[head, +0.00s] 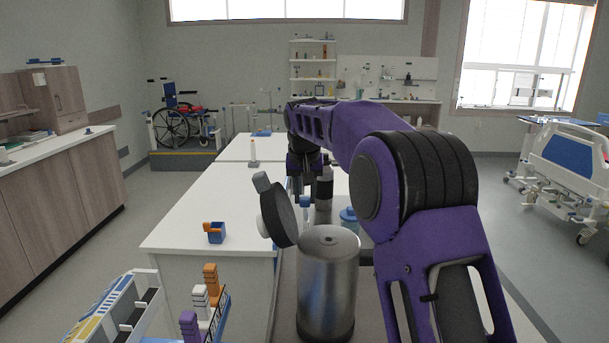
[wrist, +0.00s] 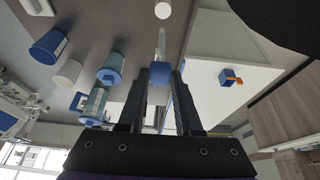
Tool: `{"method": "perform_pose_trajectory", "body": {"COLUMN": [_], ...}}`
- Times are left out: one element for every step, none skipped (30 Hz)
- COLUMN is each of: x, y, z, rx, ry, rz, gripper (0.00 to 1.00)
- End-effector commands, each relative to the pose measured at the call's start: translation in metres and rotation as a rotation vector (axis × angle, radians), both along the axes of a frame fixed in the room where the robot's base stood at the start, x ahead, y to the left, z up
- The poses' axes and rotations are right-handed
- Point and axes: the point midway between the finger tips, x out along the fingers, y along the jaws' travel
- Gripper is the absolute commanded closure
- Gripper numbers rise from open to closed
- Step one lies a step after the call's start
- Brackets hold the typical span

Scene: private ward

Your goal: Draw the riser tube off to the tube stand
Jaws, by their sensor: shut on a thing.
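My gripper (head: 303,192) points down over the far part of the near white table, its dark fingers shut on a blue block-like grip. In the wrist view the fingertips (wrist: 161,74) close on this blue grip of the riser tube (wrist: 160,68), and a pale thin length runs on from it. In the head view the riser tube (head: 305,203) shows as a blue top with a pale part below. Its lower end is hidden, so I cannot tell whether it is inside anything. A slim upright post on a base (head: 253,152), perhaps the tube stand, stands farther back on the left.
A dark bottle (head: 325,190) and a blue-lidded jar (head: 348,217) stand close right of my gripper. A large metal canister (head: 328,280) is in front. A small blue box with an orange part (head: 215,234) sits at left. The table's left middle is clear.

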Motion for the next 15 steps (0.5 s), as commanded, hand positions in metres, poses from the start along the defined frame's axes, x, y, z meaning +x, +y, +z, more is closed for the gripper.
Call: {"method": "perform_pose_trajectory", "body": {"x": [-0.0016, -0.0018, -0.0021, -0.0024, -0.0025, -0.0025, -0.0024, -0.0024, -0.0023, -0.0023, -0.0023, -0.0023, -0.0024, -0.0026, -0.0031], "y": [-0.0004, -0.0004, -0.0004, -0.0004, -0.0004, -0.0004, -0.0004, -0.0004, -0.0004, -0.0004, -0.0004, -0.0004, -0.0004, -0.0004, -0.0004], "z": [-0.0039, -0.0052, -0.0066, -0.0074, -0.0078, -0.0080, -0.0079, -0.0078, -0.0078, -0.0077, -0.0077, -0.0077, -0.0076, -0.0075, -0.0074], "rx": [0.000, 0.001, 0.001, 0.001, 0.001, 0.001, 0.001, 0.001, 0.001, 0.001, 0.001, 0.001, 0.001, 0.001, 0.001], "ry": [0.001, 0.000, 0.000, 0.000, 0.000, 0.000, 0.000, 0.000, 0.000, 0.000, 0.000, 0.000, 0.000, 0.000, 0.000], "rz": [0.000, 0.000, 0.000, 0.000, 0.000, 0.000, 0.000, 0.000, 0.000, 0.000, 0.000, 0.000, 0.000, 0.000, 0.000], "gripper": [1.00, 1.00, 1.00, 1.00, 1.00, 1.00, 1.00, 1.00, 1.00, 1.00, 1.00, 1.00, 1.00, 1.00, 1.00]}}
